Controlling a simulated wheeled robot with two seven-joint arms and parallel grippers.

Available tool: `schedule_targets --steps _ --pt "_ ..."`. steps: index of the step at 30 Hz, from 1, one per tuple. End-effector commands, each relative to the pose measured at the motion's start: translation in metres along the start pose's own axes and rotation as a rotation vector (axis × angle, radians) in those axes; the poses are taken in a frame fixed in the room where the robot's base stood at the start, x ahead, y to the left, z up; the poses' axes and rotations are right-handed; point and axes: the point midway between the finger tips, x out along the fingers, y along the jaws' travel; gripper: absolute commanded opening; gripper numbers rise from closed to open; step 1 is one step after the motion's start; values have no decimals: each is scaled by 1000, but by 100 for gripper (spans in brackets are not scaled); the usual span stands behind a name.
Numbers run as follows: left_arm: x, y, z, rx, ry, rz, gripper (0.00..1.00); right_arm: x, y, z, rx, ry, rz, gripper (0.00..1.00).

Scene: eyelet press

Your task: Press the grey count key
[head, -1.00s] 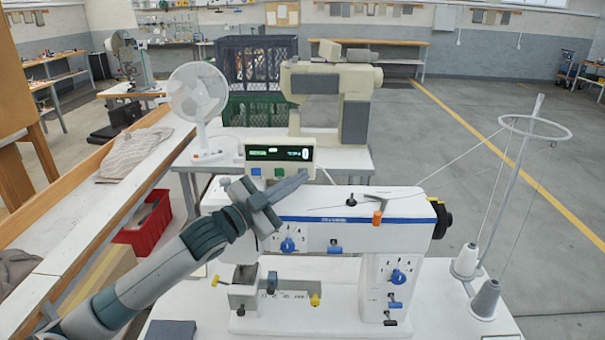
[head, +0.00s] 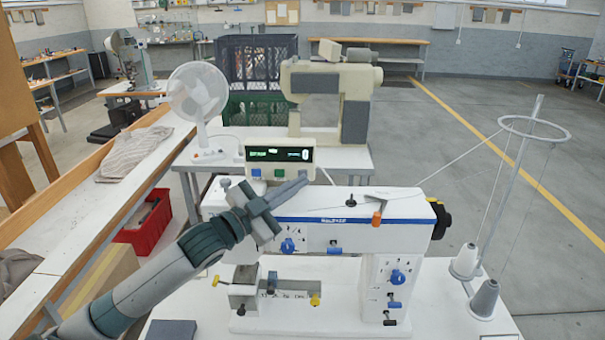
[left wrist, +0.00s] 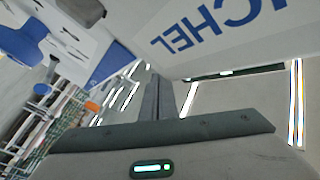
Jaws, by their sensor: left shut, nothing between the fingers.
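The cream control box (head: 250,157) stands behind the white machine head, with a lit display (head: 280,154) on its front. A blue key (head: 256,173) and a green key (head: 281,173) show below the display. The grey count key cannot be made out; my grey fingertips cover the lower right of the box front. My left gripper (head: 291,188) is shut and empty, its fingers pointing right and slightly up in front of that corner. Contact cannot be told. The shut fingers also show in the left wrist view (left wrist: 157,98). My right gripper is out of view.
The white machine (head: 400,207) with blue knobs lies just below and right of the fingers. A thread stand (head: 505,190) with cones is at the right. A white fan (head: 198,95) and a beige machine (head: 358,85) stand behind.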

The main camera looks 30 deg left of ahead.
Motion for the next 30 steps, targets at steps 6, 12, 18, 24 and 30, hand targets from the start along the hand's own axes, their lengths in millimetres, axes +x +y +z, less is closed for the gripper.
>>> schedule_targets --steps 6,12,18,24,30 --pt "0 0 0 0 0 0 0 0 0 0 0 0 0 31" --pt "-5 4 -3 -1 -1 1 0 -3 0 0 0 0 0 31" --pt "-16 12 -12 -2 -1 2 0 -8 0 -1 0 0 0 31" --pt "-27 20 -20 -1 0 1 0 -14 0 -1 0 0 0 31" --pt "-34 25 -25 0 0 1 0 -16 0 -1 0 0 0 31"
